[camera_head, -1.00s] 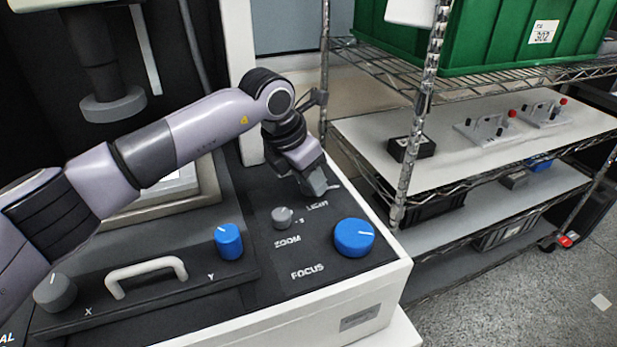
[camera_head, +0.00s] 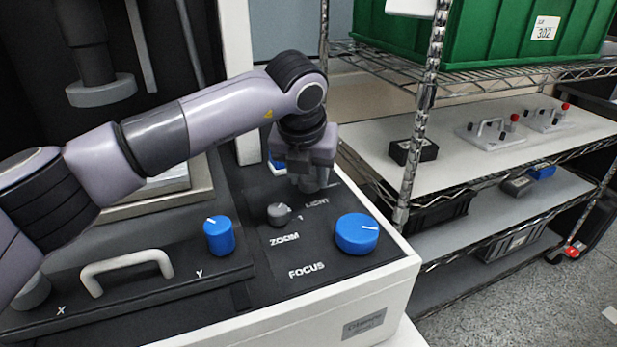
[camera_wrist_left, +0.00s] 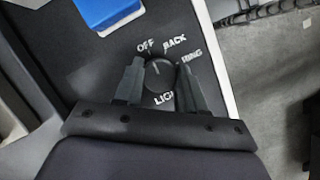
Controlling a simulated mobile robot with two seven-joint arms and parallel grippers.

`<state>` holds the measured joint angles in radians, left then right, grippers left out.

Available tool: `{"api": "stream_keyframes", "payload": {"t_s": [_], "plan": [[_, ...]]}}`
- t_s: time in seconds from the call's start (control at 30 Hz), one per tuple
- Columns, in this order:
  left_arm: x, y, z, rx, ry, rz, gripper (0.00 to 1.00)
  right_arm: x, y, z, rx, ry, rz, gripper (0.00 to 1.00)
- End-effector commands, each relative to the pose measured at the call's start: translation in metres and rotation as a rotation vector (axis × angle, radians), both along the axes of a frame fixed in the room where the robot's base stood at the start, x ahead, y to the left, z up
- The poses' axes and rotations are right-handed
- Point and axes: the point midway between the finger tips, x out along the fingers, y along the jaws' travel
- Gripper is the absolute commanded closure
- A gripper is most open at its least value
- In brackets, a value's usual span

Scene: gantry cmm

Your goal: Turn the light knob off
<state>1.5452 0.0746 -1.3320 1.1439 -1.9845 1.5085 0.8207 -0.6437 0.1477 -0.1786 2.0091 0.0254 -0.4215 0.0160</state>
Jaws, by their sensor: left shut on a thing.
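The light knob (camera_wrist_left: 158,88) is dark and round, with OFF, BACK and RING printed around it and LIGHT below. Its short white mark points up and slightly left, roughly toward OFF. My left gripper (camera_wrist_left: 160,68) is shut on the knob, one finger on each side. In the head view my left gripper (camera_head: 313,182) points down at the panel beside the LIGHT label and hides the knob. My right gripper is not in view.
On the panel are a grey zoom knob (camera_head: 279,213), a large blue focus knob (camera_head: 356,234), a blue Y knob (camera_head: 219,236) and a white handle (camera_head: 126,268). A blue part (camera_wrist_left: 108,10) is close to the gripper. A wire shelf (camera_head: 470,150) stands to the right.

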Motion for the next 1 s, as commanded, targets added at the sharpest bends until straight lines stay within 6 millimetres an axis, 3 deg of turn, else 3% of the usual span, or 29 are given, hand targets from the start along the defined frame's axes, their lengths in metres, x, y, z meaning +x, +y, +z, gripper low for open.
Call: {"api": "stream_keyframes", "payload": {"t_s": [0.57, 0.6, 0.63, 1.0], "plan": [[0.0004, 0.0002, 0.0011, -0.001, -0.001, 0.035, 0.91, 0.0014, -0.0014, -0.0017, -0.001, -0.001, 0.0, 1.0], [0.0004, 0.0002, 0.0011, -0.001, -0.001, 0.035, 0.47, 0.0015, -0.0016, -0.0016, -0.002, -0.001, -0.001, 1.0], [0.0004, 0.0002, 0.0011, -0.001, -0.001, 0.035, 0.38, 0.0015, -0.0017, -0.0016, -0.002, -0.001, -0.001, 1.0], [-0.0011, 0.0003, 0.0047, -0.001, -0.001, 0.033, 0.35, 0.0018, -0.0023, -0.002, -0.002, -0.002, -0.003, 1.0]]}}
